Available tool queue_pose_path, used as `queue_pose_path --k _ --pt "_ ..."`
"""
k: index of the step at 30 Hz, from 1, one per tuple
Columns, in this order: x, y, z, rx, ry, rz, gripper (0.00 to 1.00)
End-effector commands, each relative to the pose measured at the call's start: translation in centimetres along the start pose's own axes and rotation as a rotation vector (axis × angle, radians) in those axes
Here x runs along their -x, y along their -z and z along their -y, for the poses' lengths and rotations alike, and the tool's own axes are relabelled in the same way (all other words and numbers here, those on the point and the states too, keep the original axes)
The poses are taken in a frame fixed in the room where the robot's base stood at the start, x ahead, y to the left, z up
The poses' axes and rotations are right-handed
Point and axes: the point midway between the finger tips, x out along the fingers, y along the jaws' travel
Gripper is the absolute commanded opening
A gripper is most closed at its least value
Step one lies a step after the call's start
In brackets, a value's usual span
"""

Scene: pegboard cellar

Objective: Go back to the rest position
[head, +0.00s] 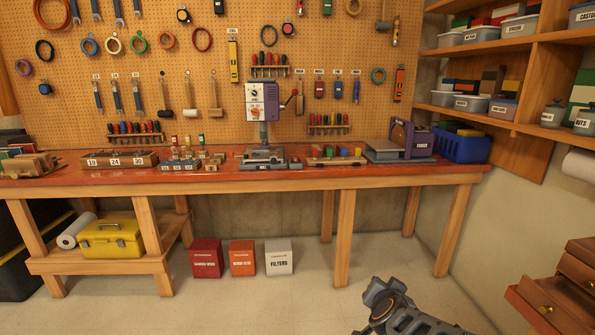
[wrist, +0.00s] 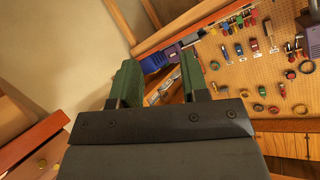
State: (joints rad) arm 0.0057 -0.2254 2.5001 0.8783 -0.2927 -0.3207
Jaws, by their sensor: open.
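My gripper (wrist: 160,85) shows in the wrist view as two green fingers with a clear gap between them. It is open, and nothing is held between the fingers. In the head view, part of my arm shows at the bottom right, low over the floor and well in front of the workbench (head: 300,178); the fingers cannot be made out there. The wrist view is tilted, with the pegboard (wrist: 262,72) on the right and a bare wall on the left.
A drill press (head: 262,110) and a purple machine (head: 412,140) stand on the bench. Boxes, including a red one (head: 206,258), sit beneath it. A wooden drawer unit (head: 560,295) stands at the right, close to my arm. Shelves (head: 510,118) line the right wall. Open floor lies in front.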

Motion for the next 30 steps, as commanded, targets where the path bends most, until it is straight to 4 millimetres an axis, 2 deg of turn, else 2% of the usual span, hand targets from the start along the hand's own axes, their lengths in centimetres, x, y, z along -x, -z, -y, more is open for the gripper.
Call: queue_pose_path --k 1,3,6,8,11,13,15,18,21,30 --pt "1.4 -0.2 1.8 0.037 0.070 0.102 0.41" --pt "3.4 -1.6 3.4 0.101 0.142 0.261 0.41" --pt "7.0 -3.2 4.1 0.212 0.181 0.482 0.41" --pt "9.5 -3.6 3.8 0.287 0.172 0.602 0.41" --pt "13.6 -3.0 2.5 0.413 0.112 0.761 0.41" --pt "16.6 -1.4 1.5 0.502 0.052 0.835 0.41" --pt "18.5 0.4 0.9 0.572 0.012 0.852 0.41" --pt "19.6 2.4 1.3 0.605 0.010 0.809 0.41" --pt "20.3 3.3 1.8 0.603 0.019 0.789 0.41" --pt "20.4 3.6 1.9 0.602 0.024 0.783 0.41"
